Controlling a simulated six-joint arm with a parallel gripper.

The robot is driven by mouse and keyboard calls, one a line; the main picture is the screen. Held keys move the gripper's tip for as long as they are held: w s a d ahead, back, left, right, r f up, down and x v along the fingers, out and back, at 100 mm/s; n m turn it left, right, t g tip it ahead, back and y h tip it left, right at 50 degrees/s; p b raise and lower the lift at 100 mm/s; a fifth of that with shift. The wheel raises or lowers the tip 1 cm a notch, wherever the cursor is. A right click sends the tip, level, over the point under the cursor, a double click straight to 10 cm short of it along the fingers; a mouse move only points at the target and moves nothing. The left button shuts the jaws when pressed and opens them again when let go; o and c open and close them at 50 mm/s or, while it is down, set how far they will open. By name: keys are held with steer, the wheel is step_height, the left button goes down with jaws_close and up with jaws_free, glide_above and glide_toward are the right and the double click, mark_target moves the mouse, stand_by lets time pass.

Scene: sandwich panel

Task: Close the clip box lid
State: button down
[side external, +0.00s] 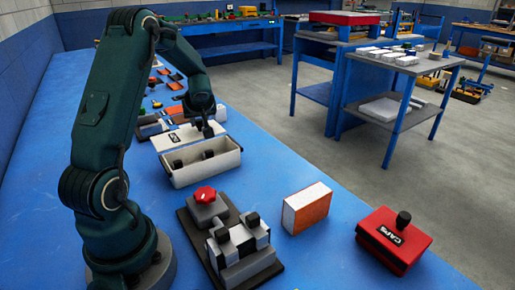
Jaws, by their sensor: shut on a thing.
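The clip box (205,171) is a long off-white box on the blue bench. It stands open towards the camera, with dark pieces inside. Its white lid (163,146) with a dark label is tilted up along the box's far side. My gripper (207,130) is at the right part of the lid. It is shut on the lid, though its dark fingertips are small and the exact contact is hard to see.
Several small orange and grey parts lie behind the clip box. Bare bench (170,205) lies left of the fixture.

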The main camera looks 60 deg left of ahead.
stand_by(0.3)
steer(key=d, duration=1)
steer(key=shift+w, duration=0.1)
steer(key=shift+d, duration=0.1)
steer(key=c, duration=0.7)
jaws_free()
steer(key=shift+o, duration=0.2)
steer(key=shift+v, duration=2.55)
